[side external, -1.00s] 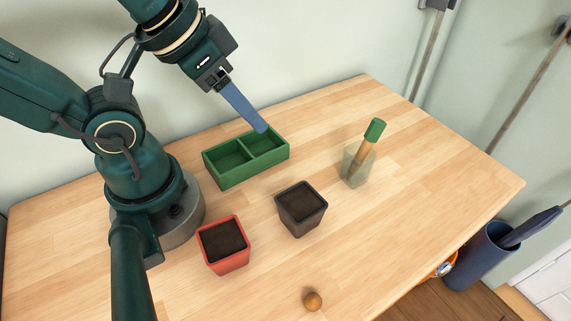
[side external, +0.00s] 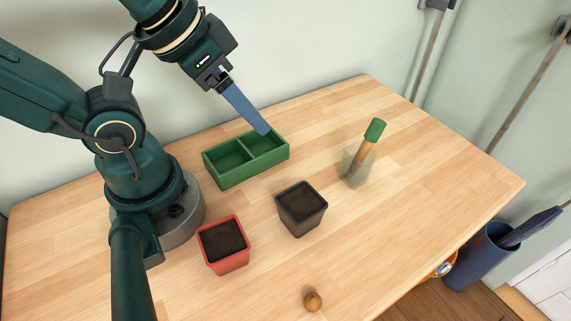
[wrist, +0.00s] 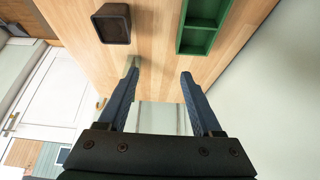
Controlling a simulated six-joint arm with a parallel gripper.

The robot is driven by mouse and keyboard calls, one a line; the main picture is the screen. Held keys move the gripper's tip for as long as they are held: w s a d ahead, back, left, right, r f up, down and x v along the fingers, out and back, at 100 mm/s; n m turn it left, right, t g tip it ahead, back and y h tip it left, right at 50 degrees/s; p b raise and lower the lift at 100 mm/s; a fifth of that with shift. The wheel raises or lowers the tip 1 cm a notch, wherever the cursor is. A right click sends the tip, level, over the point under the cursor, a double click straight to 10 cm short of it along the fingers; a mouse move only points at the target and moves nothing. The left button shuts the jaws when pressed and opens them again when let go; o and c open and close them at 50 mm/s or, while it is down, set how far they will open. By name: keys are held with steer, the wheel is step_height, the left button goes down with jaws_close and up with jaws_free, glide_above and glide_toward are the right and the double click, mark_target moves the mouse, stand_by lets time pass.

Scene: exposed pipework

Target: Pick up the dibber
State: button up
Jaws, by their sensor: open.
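The dibber (side external: 374,131), with a green top and a wooden shaft, stands tilted in a clear holder (side external: 353,172) on the table in the side view. Its lower part shows only faintly through the holder. My gripper (side external: 262,130) hangs above the green tray, to the left of the dibber and apart from it. In the wrist view my gripper (wrist: 159,76) has its two blue fingers spread with nothing between them. I cannot clearly make out the dibber in the wrist view.
The green two-compartment tray (side external: 230,179) looks empty. A dark pot of soil (side external: 302,224) and a red pot of soil (side external: 233,262) stand in front of it. A small brown ball (side external: 313,301) is near the table's front edge. The wooden table (side external: 440,180) is clear right of the holder.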

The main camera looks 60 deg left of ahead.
step_height(320, 180, up, 5)
steer(key=n+g+y, duration=0.2)
steer(key=n, duration=0.1)
glide_above(376, 125)
step_height(376, 125, down, 11)
steer(key=shift+s+r, duration=0.1)
steer(key=shift+r, duration=0.05)
steer(key=shift+x, duration=2.6)
jaws_close()
